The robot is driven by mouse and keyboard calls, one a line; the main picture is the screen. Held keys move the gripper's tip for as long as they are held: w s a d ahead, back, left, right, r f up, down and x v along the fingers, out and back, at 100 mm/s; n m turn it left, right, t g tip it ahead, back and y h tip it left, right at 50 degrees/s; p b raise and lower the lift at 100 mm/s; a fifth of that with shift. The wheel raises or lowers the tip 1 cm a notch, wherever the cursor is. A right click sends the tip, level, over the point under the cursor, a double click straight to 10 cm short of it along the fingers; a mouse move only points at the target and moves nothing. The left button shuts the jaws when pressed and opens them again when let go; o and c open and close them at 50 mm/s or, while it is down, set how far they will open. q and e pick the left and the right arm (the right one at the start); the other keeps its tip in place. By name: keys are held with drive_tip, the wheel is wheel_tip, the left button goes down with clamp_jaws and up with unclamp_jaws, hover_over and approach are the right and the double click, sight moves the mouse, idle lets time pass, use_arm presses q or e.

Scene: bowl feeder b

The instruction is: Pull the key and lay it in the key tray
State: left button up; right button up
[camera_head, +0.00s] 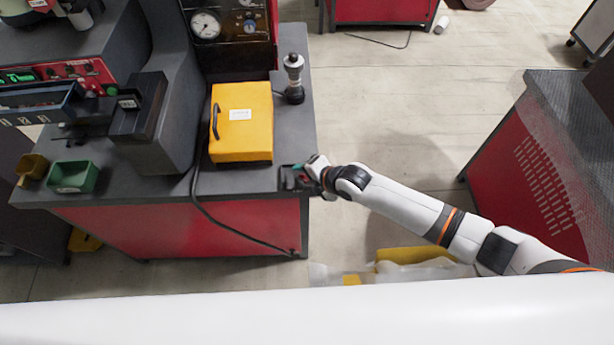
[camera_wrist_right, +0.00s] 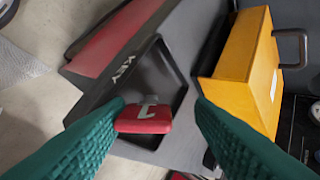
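A red key tag (camera_wrist_right: 145,118) marked with a 1 shows between my right fingers in the right wrist view. My right gripper (camera_wrist_right: 160,108) has green ribbed fingers spread apart. In the head view my right gripper (camera_head: 300,174) is over the tray at the table's front right corner. My left gripper is not in view.
A yellow box (camera_head: 241,122) with a black handle stands behind the tray, close to my right finger in the wrist view. A black cable (camera_head: 215,222) hangs over the front edge. A green bin (camera_head: 73,177) is at the left.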

drive_tip(key=shift+s+d+f, duration=0.3)
drive_tip(key=shift+s+f, duration=0.1)
drive_tip(key=shift+f, duration=0.2)
drive_tip(key=shift+d+r, duration=0.15)
drive_tip(key=shift+r, duration=0.05)
drive_tip(key=r+v, duration=0.1)
drive_tip(key=v, duration=1)
drive_tip(key=shift+r+b, duration=0.3)
drive_tip(key=shift+b, duration=0.05)
drive_tip(key=shift+w+a, duration=0.2)
drive_tip(key=shift+a, duration=0.05)
